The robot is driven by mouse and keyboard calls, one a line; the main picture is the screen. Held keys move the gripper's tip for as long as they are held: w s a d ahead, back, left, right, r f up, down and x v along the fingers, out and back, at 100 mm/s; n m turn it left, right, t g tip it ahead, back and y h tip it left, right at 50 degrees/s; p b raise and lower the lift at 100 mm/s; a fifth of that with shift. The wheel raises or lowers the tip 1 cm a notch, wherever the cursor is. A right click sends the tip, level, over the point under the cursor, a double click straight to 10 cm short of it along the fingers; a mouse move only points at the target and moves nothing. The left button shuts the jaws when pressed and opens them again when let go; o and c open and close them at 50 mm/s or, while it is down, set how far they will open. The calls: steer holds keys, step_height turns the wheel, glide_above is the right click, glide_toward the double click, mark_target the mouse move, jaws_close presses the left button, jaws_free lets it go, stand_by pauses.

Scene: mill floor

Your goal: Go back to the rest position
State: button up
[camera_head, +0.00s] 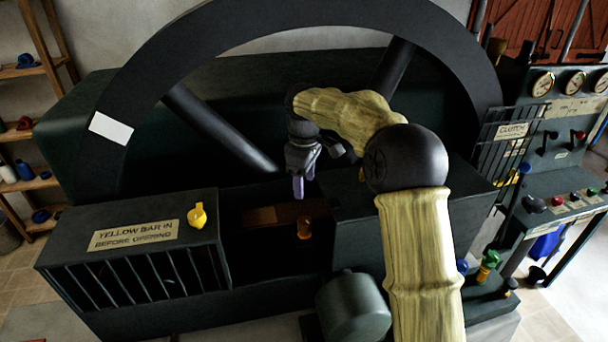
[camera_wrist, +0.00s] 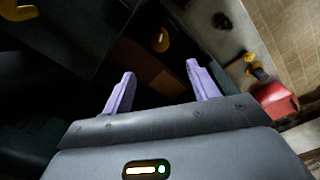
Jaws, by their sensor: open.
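My gripper (camera_head: 304,182) hangs over the dark gap in the machine, in the middle of the head view. In the wrist view my gripper (camera_wrist: 161,92) shows two purple fingers spread apart with nothing between them. Below the fingers there is a small amber cup-like part (camera_head: 304,228) inside the gap, apart from the gripper; a yellow-orange part also shows there in the wrist view (camera_wrist: 160,40). A yellow knob (camera_head: 197,216) stands on the box with the sign "YELLOW BAR IN BEFORE OPENING", left of the gripper.
A large dark flywheel (camera_head: 130,95) rises behind my arm. A slatted guard box (camera_head: 130,255) stands front left. A control panel (camera_head: 565,195) with gauges and levers is at the right. Shelves (camera_head: 30,130) stand far left. A red object (camera_wrist: 276,100) lies on the floor.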

step_height(320, 180, up, 2)
steer(key=shift+r, duration=0.25)
steer(key=s+d+f+m, duration=0.4)
steer(key=s+d, duration=0.2)
steer(key=s, duration=0.2)
steer(key=s+d+f+m+t, duration=0.1)
steer(key=s+d+f+m, duration=0.2)
steer(key=s, duration=0.6)
steer(key=s+d+f+m+t, duration=0.1)
steer(key=s+d+f+m, duration=0.3)
steer(key=s+d+m, duration=0.3)
steer(key=shift+s+d+f, duration=0.3)
steer(key=shift+s+d, duration=0.65)
steer(key=shift+s, duration=0.2)
steer(key=shift+c, duration=0.2)
